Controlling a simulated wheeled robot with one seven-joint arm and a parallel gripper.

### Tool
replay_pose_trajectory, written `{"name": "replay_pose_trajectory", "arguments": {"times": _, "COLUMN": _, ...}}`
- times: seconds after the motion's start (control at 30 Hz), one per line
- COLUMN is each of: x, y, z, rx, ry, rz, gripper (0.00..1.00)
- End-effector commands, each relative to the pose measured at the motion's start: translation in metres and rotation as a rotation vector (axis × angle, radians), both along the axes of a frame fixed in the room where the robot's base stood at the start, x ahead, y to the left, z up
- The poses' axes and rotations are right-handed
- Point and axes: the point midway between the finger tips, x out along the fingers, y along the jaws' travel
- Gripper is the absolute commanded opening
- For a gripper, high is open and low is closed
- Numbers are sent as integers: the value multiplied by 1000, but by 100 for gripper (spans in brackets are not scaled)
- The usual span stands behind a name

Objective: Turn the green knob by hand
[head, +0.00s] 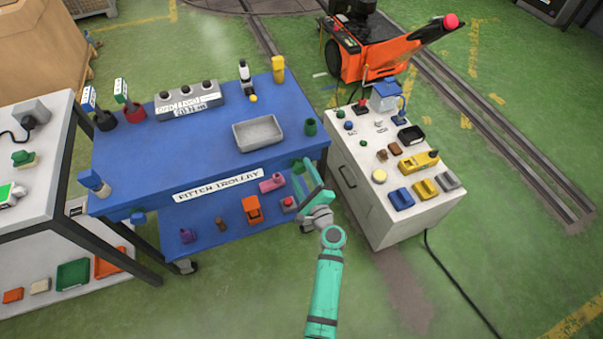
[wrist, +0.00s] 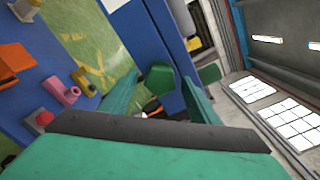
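A green knob-like piece (wrist: 160,82) shows in the wrist view against the blue front edge of the trolley, between and beyond my fingers. In the head view my gripper (head: 303,178) is at the right front corner of the blue trolley (head: 150,150), and it largely hides that spot. In the wrist view my gripper (wrist: 158,100) has its two green fingers apart, with a gap between them. I cannot tell whether either finger touches the green piece. Its similar colour makes the edges hard to separate.
A green cup (head: 310,127) and a grey tray (head: 258,134) stand on the trolley top. A white cabinet (head: 352,178) with buttons and blocks is close on the right. The lower shelf holds a pink part (head: 272,183) and an orange part (head: 252,208). Green floor is open in front.

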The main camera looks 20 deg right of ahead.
Motion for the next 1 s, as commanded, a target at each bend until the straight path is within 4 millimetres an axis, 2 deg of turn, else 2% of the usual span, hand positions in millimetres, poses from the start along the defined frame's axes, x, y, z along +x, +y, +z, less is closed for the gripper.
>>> {"name": "replay_pose_trajectory", "arguments": {"times": 0.23, "x": -10, "y": -1, "z": 0, "rx": 0, "ry": 0, "rz": -1, "gripper": 56}}
{"name": "replay_pose_trajectory", "arguments": {"times": 0.7, "x": -90, "y": -4, "z": -1, "rx": 0, "ry": 2, "rz": -2, "gripper": 56}}
{"name": "replay_pose_trajectory", "arguments": {"times": 0.83, "x": -102, "y": -4, "z": 0, "rx": 1, "ry": 0, "rz": 0, "gripper": 56}}
{"name": "replay_pose_trajectory", "arguments": {"times": 1.0, "x": -108, "y": -3, "z": 0, "rx": 1, "ry": 0, "rz": 0, "gripper": 56}}
